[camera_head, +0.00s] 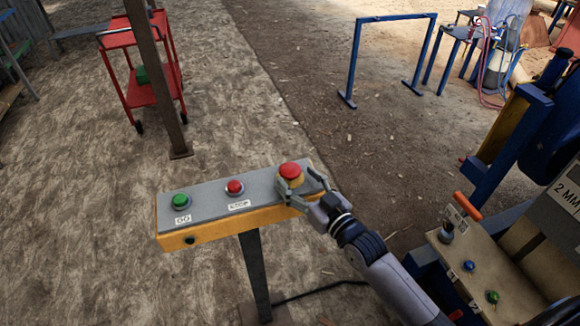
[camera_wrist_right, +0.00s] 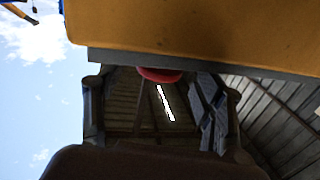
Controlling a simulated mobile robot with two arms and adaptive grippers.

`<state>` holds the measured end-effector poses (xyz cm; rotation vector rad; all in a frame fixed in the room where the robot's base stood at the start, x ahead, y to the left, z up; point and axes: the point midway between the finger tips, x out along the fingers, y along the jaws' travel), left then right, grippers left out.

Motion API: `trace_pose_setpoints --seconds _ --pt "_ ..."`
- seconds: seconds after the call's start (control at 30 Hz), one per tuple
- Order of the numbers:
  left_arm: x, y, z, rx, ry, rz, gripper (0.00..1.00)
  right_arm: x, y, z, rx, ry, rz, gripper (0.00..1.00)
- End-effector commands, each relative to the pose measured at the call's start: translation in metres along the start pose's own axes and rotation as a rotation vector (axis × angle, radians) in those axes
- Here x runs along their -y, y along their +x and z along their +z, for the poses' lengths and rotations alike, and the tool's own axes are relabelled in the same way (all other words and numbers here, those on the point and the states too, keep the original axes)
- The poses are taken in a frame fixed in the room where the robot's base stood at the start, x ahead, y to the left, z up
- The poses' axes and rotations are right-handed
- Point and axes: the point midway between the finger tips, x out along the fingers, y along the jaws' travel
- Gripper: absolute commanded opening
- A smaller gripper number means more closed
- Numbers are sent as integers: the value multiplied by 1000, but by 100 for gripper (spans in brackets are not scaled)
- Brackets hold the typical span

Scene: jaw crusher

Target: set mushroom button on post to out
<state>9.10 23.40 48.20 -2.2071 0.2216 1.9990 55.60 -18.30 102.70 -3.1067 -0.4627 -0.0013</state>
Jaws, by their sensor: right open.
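The red mushroom button (camera_head: 290,171) with a yellow collar sits at the right end of the grey-topped, yellow-sided control box on the post (camera_head: 256,271). My right gripper (camera_head: 302,186) is open at the button, with its fingers spread around the button's right and front sides. I cannot tell whether the fingers touch it. In the right wrist view the red button edge (camera_wrist_right: 160,75) shows below the yellow box side (camera_wrist_right: 190,35), between the two fingers. Whether the button is in or out is not clear. My left gripper is not in view.
The same box carries a green button (camera_head: 180,200) and a small red button (camera_head: 235,187). A second panel (camera_head: 480,275) with an orange-handled switch and small buttons stands at lower right. A brown pole (camera_head: 160,80) and a red trolley (camera_head: 125,38) stand behind. A cable runs along the ground.

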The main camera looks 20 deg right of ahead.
Motion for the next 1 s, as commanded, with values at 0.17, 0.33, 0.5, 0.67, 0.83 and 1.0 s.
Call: trace_pose_setpoints --seconds 0.17,0.33,0.5,0.67,0.83,1.0 --pt "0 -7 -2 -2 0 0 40 0 28 -2 -1 -1 0 64" --pt "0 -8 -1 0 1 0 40 1 40 0 1 0 -1 64" --pt "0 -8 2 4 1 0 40 1 42 1 1 0 -1 64" --pt "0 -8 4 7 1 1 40 1 42 0 1 0 -1 62" --pt "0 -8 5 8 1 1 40 0 42 0 1 0 -1 50" --pt "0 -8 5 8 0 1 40 0 42 0 1 -1 -1 39"
